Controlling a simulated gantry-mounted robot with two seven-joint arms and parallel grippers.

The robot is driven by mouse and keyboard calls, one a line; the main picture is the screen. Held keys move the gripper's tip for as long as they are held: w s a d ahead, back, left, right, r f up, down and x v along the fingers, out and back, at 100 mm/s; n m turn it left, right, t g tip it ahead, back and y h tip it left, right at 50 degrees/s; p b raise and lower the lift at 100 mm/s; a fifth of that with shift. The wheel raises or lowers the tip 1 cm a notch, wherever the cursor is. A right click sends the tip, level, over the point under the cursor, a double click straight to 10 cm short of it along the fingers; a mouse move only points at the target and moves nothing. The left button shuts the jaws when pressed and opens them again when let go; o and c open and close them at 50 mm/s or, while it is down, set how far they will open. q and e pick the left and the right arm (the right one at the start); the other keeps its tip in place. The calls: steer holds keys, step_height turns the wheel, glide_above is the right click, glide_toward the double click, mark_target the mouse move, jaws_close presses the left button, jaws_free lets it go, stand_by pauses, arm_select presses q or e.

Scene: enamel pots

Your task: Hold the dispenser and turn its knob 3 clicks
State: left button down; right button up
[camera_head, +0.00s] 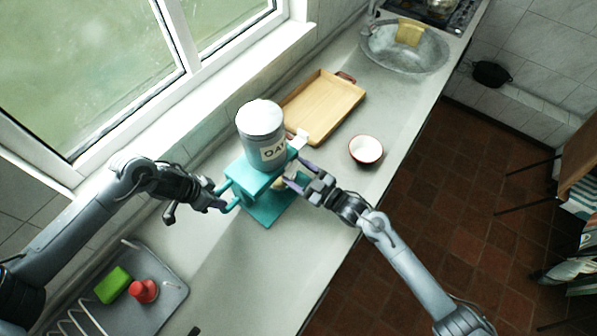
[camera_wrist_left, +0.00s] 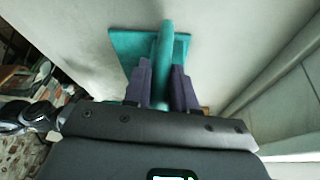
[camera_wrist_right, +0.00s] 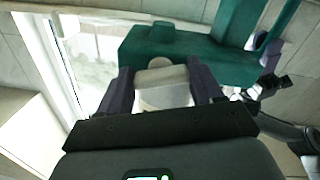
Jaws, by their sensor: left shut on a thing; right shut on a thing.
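The dispenser is a teal stand (camera_head: 250,176) on a flat teal base (camera_head: 268,214). It carries a grey canister (camera_head: 261,137) with a white lid and a label reading "OA", partly cut off. My left gripper (camera_head: 222,204) is shut on the teal handle at the stand's left side; the handle (camera_wrist_left: 164,45) runs between its fingers in the left wrist view. My right gripper (camera_head: 290,182) is at the stand's right side. In the right wrist view its fingers are shut on a pale knob (camera_wrist_right: 163,78) below the teal body (camera_wrist_right: 190,48). The knob is mostly hidden in the head view.
A white bowl with a red rim (camera_head: 366,150) stands right of the dispenser. A wooden tray (camera_head: 325,105) lies behind it, with a sink (camera_head: 385,50) farther back. A grey drying rack (camera_head: 165,305) with a green sponge (camera_head: 113,285) and a red object (camera_head: 143,291) sits front left.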

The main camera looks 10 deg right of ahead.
steer(key=m, duration=1.6)
steer(key=shift+s+a+r, duration=0.1)
steer(key=shift+s+a, duration=0.1)
steer(key=m, duration=0.5)
steer(key=shift+r, duration=0.1)
steer(key=shift+m, duration=0.3)
steer(key=o, duration=1.1)
steer(key=shift+c, duration=0.2)
steer(key=shift+s, duration=0.1)
steer(key=v, duration=1.2)
